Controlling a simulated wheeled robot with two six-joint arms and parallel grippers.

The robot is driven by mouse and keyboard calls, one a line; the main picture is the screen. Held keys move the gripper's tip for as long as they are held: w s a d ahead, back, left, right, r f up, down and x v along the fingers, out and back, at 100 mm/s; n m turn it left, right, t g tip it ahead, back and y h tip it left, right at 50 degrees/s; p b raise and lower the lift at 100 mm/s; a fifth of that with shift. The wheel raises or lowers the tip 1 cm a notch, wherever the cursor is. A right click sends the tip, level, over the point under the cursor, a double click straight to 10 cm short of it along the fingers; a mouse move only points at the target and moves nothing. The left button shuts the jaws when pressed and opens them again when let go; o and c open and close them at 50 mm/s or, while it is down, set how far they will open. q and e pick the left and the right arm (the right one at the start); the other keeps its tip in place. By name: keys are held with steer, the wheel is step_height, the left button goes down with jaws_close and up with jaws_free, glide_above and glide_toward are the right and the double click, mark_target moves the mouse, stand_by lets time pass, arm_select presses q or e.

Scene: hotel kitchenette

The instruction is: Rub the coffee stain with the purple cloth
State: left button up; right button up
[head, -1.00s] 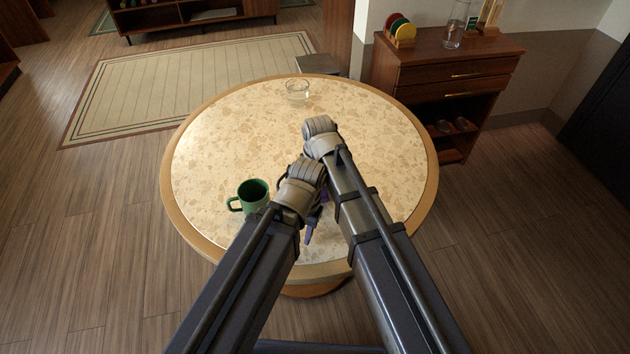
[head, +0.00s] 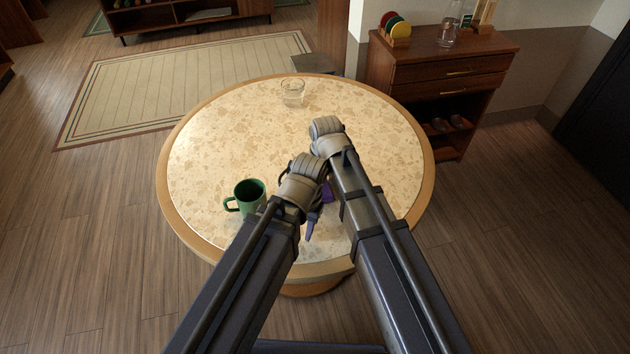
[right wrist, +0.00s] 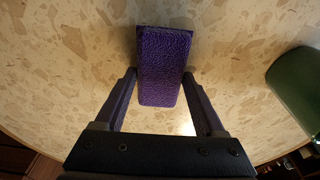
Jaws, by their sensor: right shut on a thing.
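The purple cloth (right wrist: 164,62) is a thick folded pad in the right wrist view. It lies between the two fingers of my right gripper (right wrist: 160,76), which is shut on it, against or just above the speckled tabletop. A small purple part of the cloth (head: 327,192) shows between my arms in the head view. My left gripper (head: 311,226) is beside it, mostly hidden by its own wrist and arm, so its opening cannot be made out. I see no coffee stain; my arms cover part of the tabletop.
The round table (head: 215,150) has a wooden rim. A green mug (head: 249,195) stands left of my left wrist and shows at the right wrist view's right edge. A clear glass (head: 292,93) stands near the far rim. The table's left and right sides are clear.

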arm_select(q)
steer(key=shift+s, duration=0.15)
arm_select(e)
steer(key=shift+w+d, duration=0.25)
steer(key=shift+d, duration=0.3)
steer(key=shift+w+d, duration=0.2)
steer(key=shift+d, duration=0.3)
steer(key=shift+w+d, duration=0.35)
steer(key=shift+d, duration=0.45)
steer(key=shift+w+d, duration=0.3)
steer(key=shift+d, duration=0.5)
arm_select(q)
step_height(320, 180, up, 6)
steer(key=p, duration=0.6)
arm_select(e)
step_height(320, 180, up, 6)
steer(key=shift+a, duration=0.1)
arm_select(q)
step_height(320, 180, up, 3)
steer(key=p, duration=0.3)
arm_select(e)
step_height(320, 180, up, 3)
